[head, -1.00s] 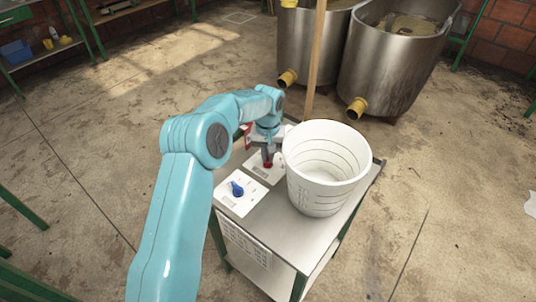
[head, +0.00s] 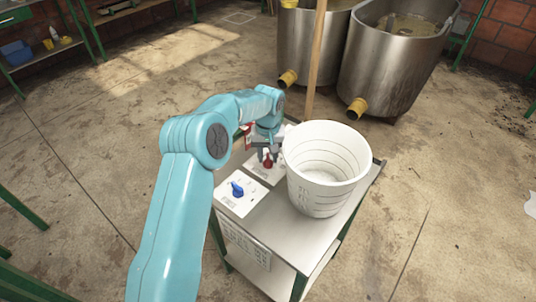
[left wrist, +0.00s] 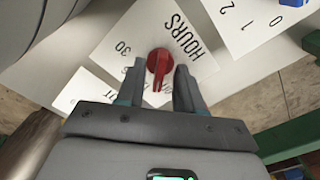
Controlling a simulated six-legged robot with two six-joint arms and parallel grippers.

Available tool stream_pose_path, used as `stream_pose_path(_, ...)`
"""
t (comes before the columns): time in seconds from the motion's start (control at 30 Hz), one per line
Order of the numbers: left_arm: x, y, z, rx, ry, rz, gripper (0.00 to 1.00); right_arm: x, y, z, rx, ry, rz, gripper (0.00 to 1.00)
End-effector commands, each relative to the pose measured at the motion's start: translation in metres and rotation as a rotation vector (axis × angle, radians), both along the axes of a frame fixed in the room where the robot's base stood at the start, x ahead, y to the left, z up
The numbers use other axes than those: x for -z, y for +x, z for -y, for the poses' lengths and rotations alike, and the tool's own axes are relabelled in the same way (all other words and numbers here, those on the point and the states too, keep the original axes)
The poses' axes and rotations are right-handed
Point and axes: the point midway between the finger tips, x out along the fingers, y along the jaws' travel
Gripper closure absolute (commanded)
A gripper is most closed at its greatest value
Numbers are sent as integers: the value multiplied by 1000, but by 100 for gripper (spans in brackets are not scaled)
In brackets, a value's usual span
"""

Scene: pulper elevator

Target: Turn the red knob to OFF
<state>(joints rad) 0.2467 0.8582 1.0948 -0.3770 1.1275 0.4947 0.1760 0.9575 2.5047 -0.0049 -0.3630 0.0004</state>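The red knob (head: 268,162) sits on a white dial plate on the metal cart top, left of the white bucket. In the left wrist view the red knob (left wrist: 160,63) has its narrow end pointing down the picture, toward the gripper's palm. My left gripper (head: 267,155) is over the knob. In the wrist view, the left gripper (left wrist: 160,67) is open, with one finger on each side of the knob and a small gap on both sides. My right gripper is not in view.
A blue knob (head: 237,189) on another white plate is nearer the cart's front left corner. The white bucket (head: 325,165) stands close to the right of my gripper. A wooden post (head: 316,60) and metal tanks (head: 395,65) are behind the cart (head: 275,245).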

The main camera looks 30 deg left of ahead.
Motion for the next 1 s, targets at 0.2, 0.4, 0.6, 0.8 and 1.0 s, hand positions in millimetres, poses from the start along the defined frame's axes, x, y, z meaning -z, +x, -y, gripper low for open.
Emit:
stream_pose_path(0.2,-10,0,0,0,1,1,64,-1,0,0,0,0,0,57)
stream_pose_path(0.4,-55,1,0,-1,0,6,64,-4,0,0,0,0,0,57)
stream_pose_path(0.6,-110,1,0,0,1,4,64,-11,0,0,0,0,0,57)
stream_pose_path(0.8,-149,0,0,-1,0,2,64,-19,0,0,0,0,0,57)
stream_pose_path(1.0,-163,0,0,1,0,0,64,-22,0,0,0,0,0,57)
